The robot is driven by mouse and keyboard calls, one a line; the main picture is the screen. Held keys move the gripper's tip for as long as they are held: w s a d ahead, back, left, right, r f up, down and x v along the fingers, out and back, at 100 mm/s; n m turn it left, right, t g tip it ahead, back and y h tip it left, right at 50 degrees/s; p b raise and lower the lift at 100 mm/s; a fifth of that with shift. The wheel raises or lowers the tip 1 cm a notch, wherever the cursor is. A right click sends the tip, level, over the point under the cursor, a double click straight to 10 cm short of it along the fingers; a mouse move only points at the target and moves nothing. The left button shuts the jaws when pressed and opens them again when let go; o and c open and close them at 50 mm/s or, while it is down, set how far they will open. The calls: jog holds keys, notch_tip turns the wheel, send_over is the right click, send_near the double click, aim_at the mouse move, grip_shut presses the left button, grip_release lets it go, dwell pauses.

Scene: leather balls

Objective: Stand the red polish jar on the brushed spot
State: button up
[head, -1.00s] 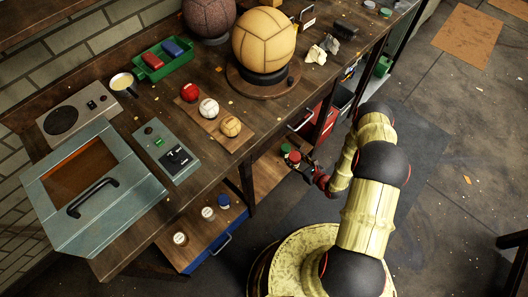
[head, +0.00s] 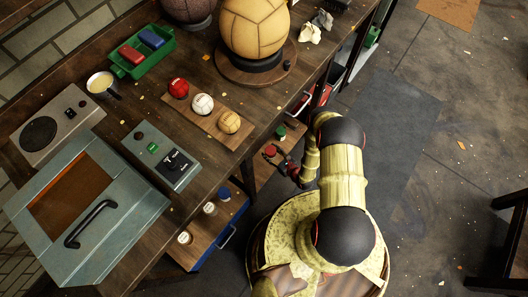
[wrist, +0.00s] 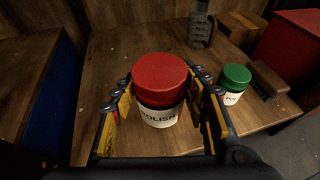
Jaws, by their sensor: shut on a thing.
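The polish jar with a red lid and white label stands upright between my fingers in the wrist view (wrist: 158,115). It also shows at the end of my arm in the head view (head: 270,151). My gripper (wrist: 160,82) is shut on this jar, one finger on each side. In the head view my gripper (head: 279,160) is small and partly hidden by my arm, over the low wooden shelf under the bench. I cannot tell whether the jar's base touches the shelf board (wrist: 110,60). I cannot make out the brushed spot in either view.
A green-lidded jar (wrist: 235,84) stands right of the red one, beside a brush (wrist: 268,80). A dark metal object (wrist: 201,25) and a wooden block (wrist: 241,25) are behind. Left is a blue-sided drawer unit (head: 210,225) with several jars. The bench (head: 130,120) overhangs.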

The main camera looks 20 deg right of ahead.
jog(key=w+f+b, duration=0.1)
jog(key=w+f, duration=0.1)
jog(key=w+a+f+b, duration=0.1)
jog(key=w+f, duration=0.1)
jog(key=w+f+b, duration=0.1)
jog(key=f, duration=0.1)
jog(key=shift+w+a+f, duration=0.1)
jog(key=shift+w+a, duration=0.3)
notch_tip(320, 180, down, 3)
jog(key=shift+w+f+b, duration=0.15)
jog(key=shift+f+b, duration=0.05)
jog(key=shift+b, duration=0.65)
jog(key=o, duration=1.4)
jog(key=shift+f, duration=0.1)
